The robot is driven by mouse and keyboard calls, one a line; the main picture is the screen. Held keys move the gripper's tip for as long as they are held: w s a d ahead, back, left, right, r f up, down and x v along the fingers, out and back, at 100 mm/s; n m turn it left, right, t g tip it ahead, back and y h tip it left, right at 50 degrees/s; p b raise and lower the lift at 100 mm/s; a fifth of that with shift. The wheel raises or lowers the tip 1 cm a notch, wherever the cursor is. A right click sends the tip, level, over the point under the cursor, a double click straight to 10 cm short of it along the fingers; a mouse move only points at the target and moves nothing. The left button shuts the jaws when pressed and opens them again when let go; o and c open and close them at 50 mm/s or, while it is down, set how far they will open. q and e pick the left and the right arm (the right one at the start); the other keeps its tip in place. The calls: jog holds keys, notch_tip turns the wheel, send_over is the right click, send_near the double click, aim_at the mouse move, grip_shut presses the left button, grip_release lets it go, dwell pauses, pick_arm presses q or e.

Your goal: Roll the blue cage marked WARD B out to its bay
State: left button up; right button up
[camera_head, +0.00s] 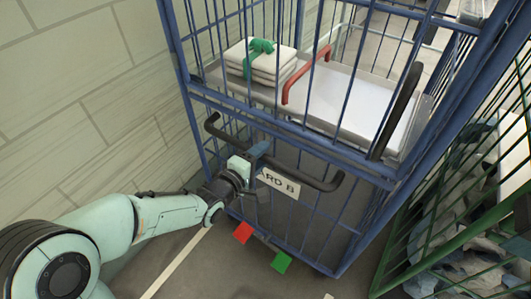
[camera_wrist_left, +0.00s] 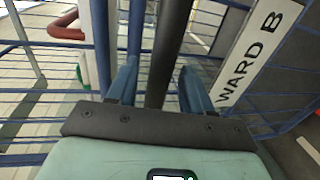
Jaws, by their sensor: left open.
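The blue cage (camera_head: 350,150) stands ahead of me beside the wall. Its white sign (camera_head: 278,184), partly hidden by my gripper in the head view, reads WARD B in the left wrist view (camera_wrist_left: 257,45). A black push bar (camera_head: 312,180) runs across the cage's near side. My left gripper (camera_head: 256,153) is open at this bar. In the left wrist view, its blue fingers (camera_wrist_left: 158,75) stand on either side of the dark bar (camera_wrist_left: 169,45), with gaps showing. A red pedal (camera_head: 243,232) and a green pedal (camera_head: 281,262) show low on the cage. My right gripper is not in view.
A shelf in the cage holds a folded white stack (camera_head: 260,68) with a green tie, near a red handle (camera_head: 302,75). A block wall (camera_head: 80,90) is close on the left. A green cage (camera_head: 450,215) with grey bundles stands close on the right. A pale floor line (camera_head: 180,262) runs nearby.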

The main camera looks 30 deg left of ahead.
pick_arm(q)
jog(key=x, duration=0.2)
jog(key=shift+w, duration=0.3)
grip_shut()
jog(key=shift+s, duration=0.1)
